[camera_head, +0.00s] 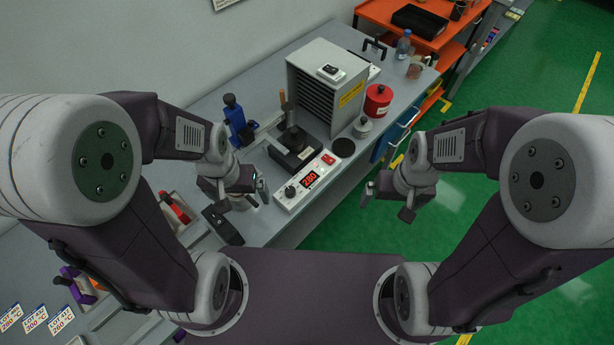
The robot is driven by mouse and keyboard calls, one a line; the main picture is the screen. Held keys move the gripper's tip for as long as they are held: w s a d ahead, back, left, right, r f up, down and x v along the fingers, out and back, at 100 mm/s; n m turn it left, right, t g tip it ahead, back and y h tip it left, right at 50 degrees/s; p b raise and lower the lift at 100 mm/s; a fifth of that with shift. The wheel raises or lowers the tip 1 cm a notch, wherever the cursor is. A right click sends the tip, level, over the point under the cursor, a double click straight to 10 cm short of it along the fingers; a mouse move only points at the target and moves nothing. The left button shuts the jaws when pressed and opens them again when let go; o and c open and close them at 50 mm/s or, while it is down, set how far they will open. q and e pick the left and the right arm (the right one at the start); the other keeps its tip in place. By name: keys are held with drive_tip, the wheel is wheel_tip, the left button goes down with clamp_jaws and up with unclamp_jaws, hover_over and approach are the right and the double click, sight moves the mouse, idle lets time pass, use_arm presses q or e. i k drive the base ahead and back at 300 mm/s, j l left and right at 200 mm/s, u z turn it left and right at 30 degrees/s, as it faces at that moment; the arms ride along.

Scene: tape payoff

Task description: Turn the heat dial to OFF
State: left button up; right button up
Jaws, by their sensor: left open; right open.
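The heat dial (290,191) is a small dark knob on the left end of a white control box (326,165). A red display (310,180) on the box reads 280, and a red switch (328,159) sits to its right. The dial's pointer is too small to read. My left gripper (252,200) is open and empty, just left of the dial and apart from it. My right gripper (386,200) is open and empty over the green floor, right of the bench.
A dark heater block (294,150) stands behind the control box. Behind it is a grey slatted cabinet (328,85). A blue clamp (236,120) stands to the left, and a red can (378,100) to the right. A red-handled tool (175,207) lies left of my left gripper.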

sight(290, 193)
drive_tip(key=l+u, duration=0.15)
drive_tip(key=u, duration=0.25)
drive_tip(key=i+l+u, duration=0.1)
drive_tip(key=u, duration=0.3)
drive_tip(key=l+u, duration=0.25)
drive_tip(key=u, duration=0.15)
drive_tip(key=l+u, duration=0.15)
drive_tip(key=u, duration=0.25)
drive_tip(key=i+l, duration=0.05)
